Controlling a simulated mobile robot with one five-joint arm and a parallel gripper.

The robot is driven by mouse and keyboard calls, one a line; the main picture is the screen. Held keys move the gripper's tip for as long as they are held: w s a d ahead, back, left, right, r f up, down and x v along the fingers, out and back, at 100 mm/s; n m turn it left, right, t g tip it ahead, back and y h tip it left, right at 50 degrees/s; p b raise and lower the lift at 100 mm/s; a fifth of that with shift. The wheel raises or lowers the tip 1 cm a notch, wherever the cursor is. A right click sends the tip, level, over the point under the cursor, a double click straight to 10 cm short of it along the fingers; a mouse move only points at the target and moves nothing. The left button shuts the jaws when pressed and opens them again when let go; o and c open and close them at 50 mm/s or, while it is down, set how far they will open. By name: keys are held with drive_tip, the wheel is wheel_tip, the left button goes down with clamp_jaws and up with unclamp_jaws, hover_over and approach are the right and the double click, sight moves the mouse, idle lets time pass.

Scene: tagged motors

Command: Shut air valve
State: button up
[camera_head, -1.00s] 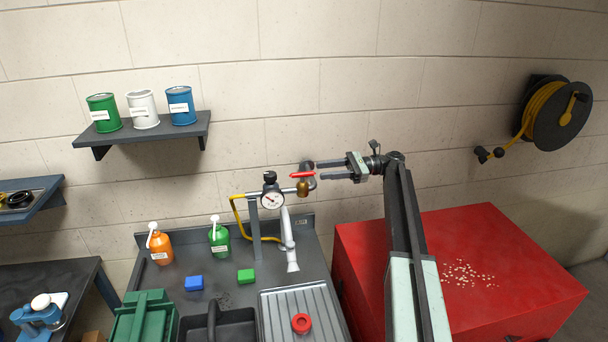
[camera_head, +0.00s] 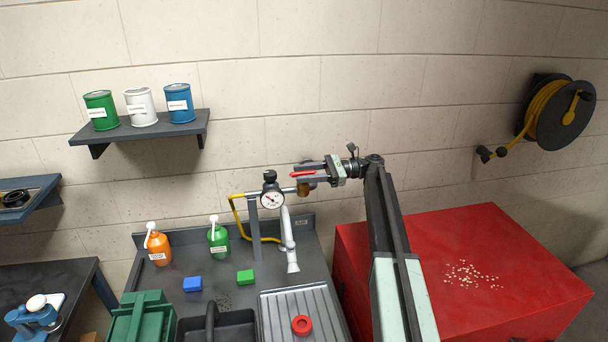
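The air valve has a red lever handle (camera_head: 303,173) on a brass body (camera_head: 304,189), at the right end of the pipe by the round gauge (camera_head: 271,197). The lever lies roughly level, along the pipe's line. My gripper (camera_head: 303,171) comes from the right with its fingers apart. The fingers reach to the lever, one above and one below it in the picture, and partly cover the brass body. I cannot tell whether either finger touches the lever.
A yellow hose (camera_head: 238,215) runs left from the gauge. Below is a dark bench (camera_head: 170,280) with an orange bottle (camera_head: 158,245), a green bottle (camera_head: 218,236), and blue and green blocks. A red cabinet (camera_head: 470,260) stands right. A shelf (camera_head: 145,132) with cans hangs upper left.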

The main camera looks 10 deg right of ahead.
drive_tip(key=shift+a, duration=0.2)
clamp_jaws()
